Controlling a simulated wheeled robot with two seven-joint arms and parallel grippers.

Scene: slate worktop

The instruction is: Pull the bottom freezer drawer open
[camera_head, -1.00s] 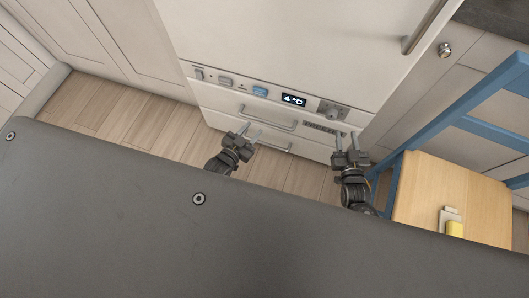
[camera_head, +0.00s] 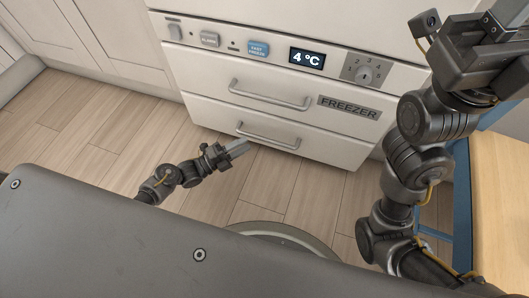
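The freezer's bottom drawer (camera_head: 325,149) is the lowest white front, flush with the drawer above, with a grey bar handle (camera_head: 270,139). My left gripper (camera_head: 240,147) is just below the left end of this handle in the picture, its fingers pointing right. It shows no hold on the bar; whether it touches it, and the gap between its fingers, I cannot tell. My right gripper (camera_head: 503,22) is raised at the upper right, away from the drawer and partly cut off by the picture edge; its opening is unclear.
An upper drawer with its own handle (camera_head: 270,97) and a FREEZER label (camera_head: 349,107) sits above, under a control panel reading 4 °C (camera_head: 307,58). A blue-framed chair with a wooden seat (camera_head: 502,200) stands at the right. The wooden floor (camera_head: 100,130) is clear at the left.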

